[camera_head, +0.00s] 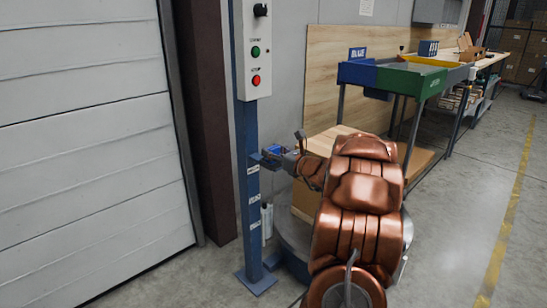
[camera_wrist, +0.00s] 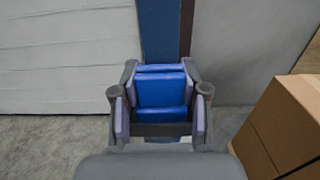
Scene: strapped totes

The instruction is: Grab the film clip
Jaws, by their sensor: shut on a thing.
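The film clip is a blue block-like piece (camera_wrist: 160,92) in the middle of the wrist view. My gripper (camera_wrist: 160,108) is shut on it, with one dark finger and pad at each side. In the head view the same blue piece (camera_head: 275,149) is small, close beside the blue post. My gripper (camera_head: 277,156) reaches left to it from my copper-coloured arm. Whether the clip still touches the post cannot be told.
A blue post (camera_head: 250,200) carries a white button box (camera_head: 256,50). A white shutter door (camera_head: 90,130) is at left. Cardboard boxes (camera_wrist: 285,125) stand close at right of my gripper. A workbench (camera_head: 425,78) lies beyond; floor at right is clear.

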